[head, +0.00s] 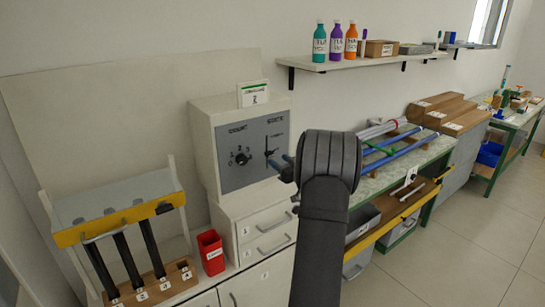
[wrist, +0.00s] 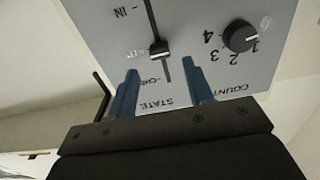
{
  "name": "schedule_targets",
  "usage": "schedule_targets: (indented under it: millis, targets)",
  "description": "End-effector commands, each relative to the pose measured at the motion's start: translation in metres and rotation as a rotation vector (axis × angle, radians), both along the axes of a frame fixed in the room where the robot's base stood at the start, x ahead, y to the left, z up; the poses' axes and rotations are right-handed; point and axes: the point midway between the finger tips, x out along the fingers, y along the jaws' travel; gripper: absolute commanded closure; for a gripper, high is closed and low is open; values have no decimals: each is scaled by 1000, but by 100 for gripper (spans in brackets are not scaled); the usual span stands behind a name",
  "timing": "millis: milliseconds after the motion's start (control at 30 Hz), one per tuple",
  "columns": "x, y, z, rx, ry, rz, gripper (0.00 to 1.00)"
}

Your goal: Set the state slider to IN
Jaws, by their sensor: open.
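The state slider has a small dark knob (wrist: 159,50) on a thin black slot in a grey panel; it also shows in the head view (head: 268,153). In the wrist view the panel appears upside down. "IN" (wrist: 121,12) stands beside the slot's upper part, and the knob sits well below it, by a label too blurred to read surely. Another small label is nearer the slot's lower end. My gripper (wrist: 161,68) is open, its blue fingers either side of the slot just below the knob. Contact cannot be told. In the head view my gripper (head: 284,168) is at the panel's right side.
A count dial (wrist: 240,36) with numbers is on the same panel, right of the slider in the wrist view. A sign card (head: 253,93) stands on the panel box. A red bin (head: 211,253) and a black-rod rack (head: 120,222) are left; blue rods (head: 400,150) lie right.

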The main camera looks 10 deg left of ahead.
Motion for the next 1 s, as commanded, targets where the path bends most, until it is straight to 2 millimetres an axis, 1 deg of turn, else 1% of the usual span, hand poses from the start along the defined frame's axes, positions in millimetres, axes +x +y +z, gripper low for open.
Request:
schedule_targets:
  millis: [33,100,300,467,700,767,800,933,967,1000]
  targets:
    - [8,9,-1,-1,-1,3,53]
    - [17,18,-1,0,-1,2,53]
    - [34,34,0,0,0,0,53]
    - [39,39,0,-1,-1,-1,53]
    - [39,39,0,0,0,-1,53]
    - [39,39,0,0,0,-1,64]
    - [39,39,0,0,0,-1,72]
    - [39,39,0,0,0,-1,98]
    - [39,39,0,0,0,-1,100]
    - [39,39,0,0,0,0,100]
